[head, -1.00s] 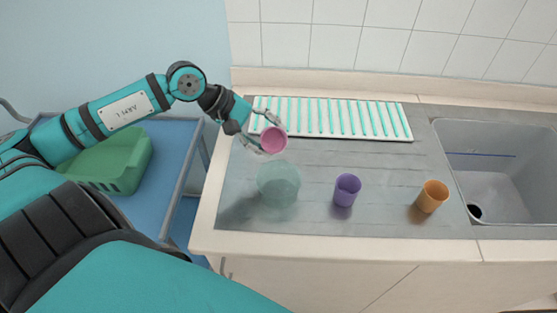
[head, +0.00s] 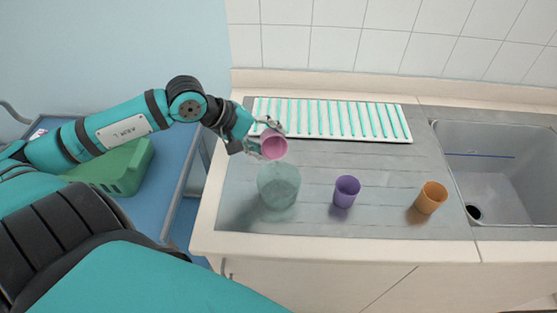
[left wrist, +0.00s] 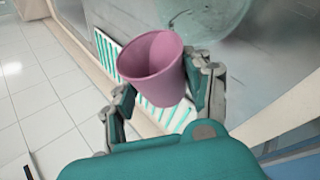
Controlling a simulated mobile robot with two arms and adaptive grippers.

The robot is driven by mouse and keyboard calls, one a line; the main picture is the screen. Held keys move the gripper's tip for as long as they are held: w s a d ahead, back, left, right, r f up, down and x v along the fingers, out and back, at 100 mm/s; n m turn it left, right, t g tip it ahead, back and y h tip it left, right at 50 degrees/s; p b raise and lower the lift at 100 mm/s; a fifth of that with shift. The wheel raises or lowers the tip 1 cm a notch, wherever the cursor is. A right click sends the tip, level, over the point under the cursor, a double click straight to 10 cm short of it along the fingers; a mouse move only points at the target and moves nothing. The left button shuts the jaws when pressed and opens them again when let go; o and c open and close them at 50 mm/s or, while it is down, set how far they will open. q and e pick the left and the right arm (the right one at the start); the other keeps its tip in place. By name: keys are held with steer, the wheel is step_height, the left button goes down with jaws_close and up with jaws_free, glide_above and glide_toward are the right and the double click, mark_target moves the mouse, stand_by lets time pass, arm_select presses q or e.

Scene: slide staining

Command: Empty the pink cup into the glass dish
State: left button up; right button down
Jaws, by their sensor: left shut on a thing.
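The pink cup (head: 274,148) is held in my left gripper (head: 264,139), tilted with its mouth toward the head camera, above and behind the glass dish. In the left wrist view the pink cup (left wrist: 156,68) sits between the two fingers of the gripper (left wrist: 162,92), and I see no contents in it. The glass dish (head: 278,186) is a clear greenish round vessel standing on the grey counter. It also shows at the top of the left wrist view (left wrist: 215,18). My right gripper is out of view.
A purple cup (head: 346,191) and an orange cup (head: 431,198) stand right of the dish. A white rack with teal strips (head: 330,119) lies behind. A sink (head: 500,170) is at right. A green basket (head: 115,168) sits on a blue cart at left.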

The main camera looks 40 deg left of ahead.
mark_target(282, 146)
arm_select(q)
steer(key=shift+s+d+r+t+y, duration=0.1)
steer(key=shift+d+r+t+y, duration=0.05)
steer(key=shift+r+t+y, duration=0.15)
steer(key=shift+s+d+r+m+t+y, duration=0.15)
steer(key=shift+s+d+m+t+y, duration=0.25)
steer(key=shift+s+d+m, duration=0.15)
steer(key=shift+s, duration=0.1)
steer(key=shift+d+t+b, duration=0.15)
steer(key=shift+t+b, duration=0.15)
steer(key=shift+b, duration=0.45)
steer(key=y+b, duration=0.1)
steer(key=b, duration=0.2)
steer(key=shift+s+d+m+t+b, duration=0.15)
steer(key=shift+m+t+b, duration=0.2)
steer(key=shift+t+b, duration=0.05)
steer(key=r+p, duration=0.1)
steer(key=p, duration=0.4)
steer(key=shift+s+r, duration=0.1)
steer(key=shift+r, duration=0.2)
steer(key=shift+d+f+t, duration=0.1)
steer(key=shift+f+t, duration=0.2)
steer(key=shift+f, duration=0.05)
steer(key=shift+s+f+b, duration=0.1)
steer(key=shift+f+b, duration=0.25)
steer(key=shift+f+m+y, duration=0.15)
steer(key=shift+m+y, duration=0.15)
